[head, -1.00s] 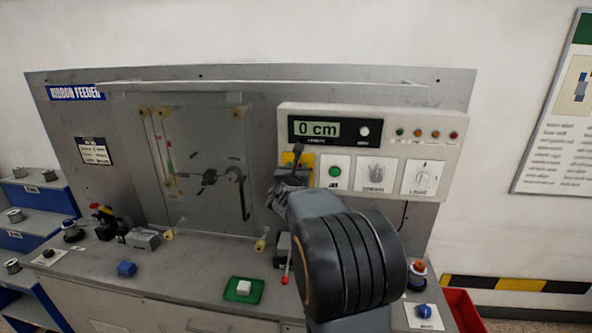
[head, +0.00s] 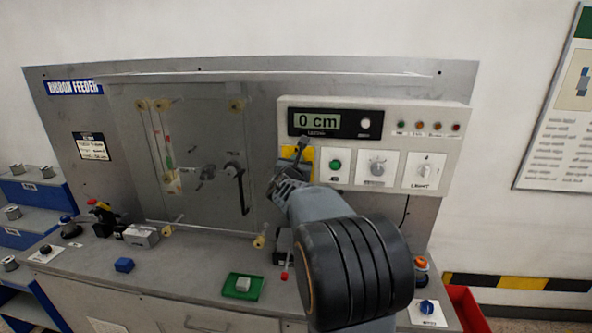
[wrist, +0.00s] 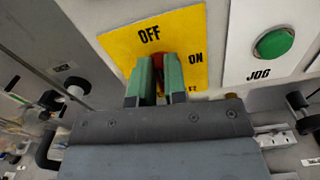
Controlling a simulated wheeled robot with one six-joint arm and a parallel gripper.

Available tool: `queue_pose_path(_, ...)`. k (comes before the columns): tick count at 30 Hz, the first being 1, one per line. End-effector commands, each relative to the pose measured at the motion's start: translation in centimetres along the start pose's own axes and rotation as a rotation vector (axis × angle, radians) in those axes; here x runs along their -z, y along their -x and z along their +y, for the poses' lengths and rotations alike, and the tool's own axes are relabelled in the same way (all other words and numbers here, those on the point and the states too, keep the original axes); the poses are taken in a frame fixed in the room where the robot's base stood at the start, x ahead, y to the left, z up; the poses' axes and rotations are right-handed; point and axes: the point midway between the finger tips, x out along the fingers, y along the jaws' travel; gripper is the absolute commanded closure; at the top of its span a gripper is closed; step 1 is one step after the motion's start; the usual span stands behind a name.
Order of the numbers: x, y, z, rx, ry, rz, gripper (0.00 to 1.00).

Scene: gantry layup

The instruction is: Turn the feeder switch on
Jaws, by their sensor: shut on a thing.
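The feeder switch sits on a yellow plate (wrist: 185,35) marked OFF at the top and ON at the right in the wrist view. Its red handle (wrist: 158,63) shows only a little between the green fingertips. My gripper (wrist: 160,75) is shut on this handle. The fingers hide most of it, so which mark it points to is hard to tell. In the head view the yellow plate (head: 312,165) is partly covered by my gripper (head: 303,148).
The green JOG button (head: 335,165) is just right of the switch, then a grey knob (head: 377,166) and the LIGHT switch (head: 424,170). The display (head: 318,122) above reads 0 cm. A clear panel (head: 205,125) with rollers stands to the left.

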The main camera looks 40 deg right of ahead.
Motion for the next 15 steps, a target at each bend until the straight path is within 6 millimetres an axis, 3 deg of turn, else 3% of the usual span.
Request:
queue_pose_path(3, 0.9, 0.02, -0.26, -0.001, -0.098, -0.006, 1.0)
queue_pose_path(15, 0.89, 0.03, -0.78, -0.003, -0.477, -0.004, 1.0)
